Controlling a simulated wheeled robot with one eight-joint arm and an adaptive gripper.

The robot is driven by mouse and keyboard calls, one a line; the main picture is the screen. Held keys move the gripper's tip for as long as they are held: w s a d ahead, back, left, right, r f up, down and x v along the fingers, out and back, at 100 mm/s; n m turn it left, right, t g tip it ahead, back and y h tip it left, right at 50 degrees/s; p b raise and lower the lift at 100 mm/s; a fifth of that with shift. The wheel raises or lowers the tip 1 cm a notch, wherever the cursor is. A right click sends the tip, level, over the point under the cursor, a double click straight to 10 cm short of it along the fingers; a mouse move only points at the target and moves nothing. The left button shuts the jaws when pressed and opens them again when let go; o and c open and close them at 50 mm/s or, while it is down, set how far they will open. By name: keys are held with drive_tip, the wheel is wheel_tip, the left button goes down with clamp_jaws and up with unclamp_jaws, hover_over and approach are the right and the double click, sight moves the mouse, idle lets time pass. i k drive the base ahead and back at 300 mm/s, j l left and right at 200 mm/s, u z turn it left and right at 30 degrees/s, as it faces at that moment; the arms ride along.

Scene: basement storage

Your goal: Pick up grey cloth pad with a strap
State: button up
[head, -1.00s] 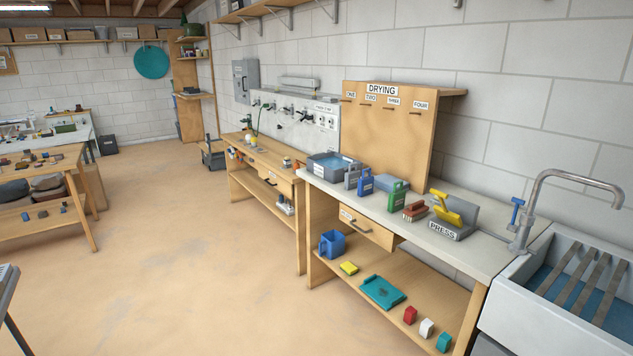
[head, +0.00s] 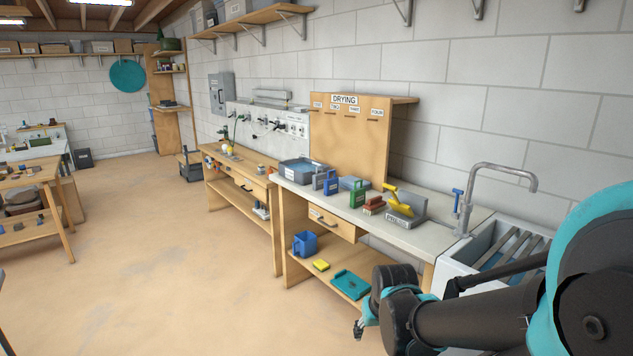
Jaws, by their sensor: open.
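A grey upright piece with a loop on top (head: 319,179) stands on the light bench top, just left of a similar blue one (head: 331,183) and partly behind it. It looks like the grey cloth pad with a strap, but it is too small to be sure of its cloth. My arm reaches in from the lower right. My gripper (head: 358,328) shows small and dark at its end, low in front of the bench's lower shelf. It is open and empty, well apart from the grey pad.
A grey basin (head: 297,177), green looped piece (head: 357,193), brush (head: 374,205) and yellow-handled press (head: 404,207) share the bench top. The sink (head: 462,251) is right. A blue jug (head: 304,243), yellow block and teal tray (head: 350,285) sit below.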

sight(318, 179)
drive_tip(key=i+j+z, duration=0.25)
drive_tip(key=i+j, duration=0.4)
drive_tip(key=i, duration=0.15)
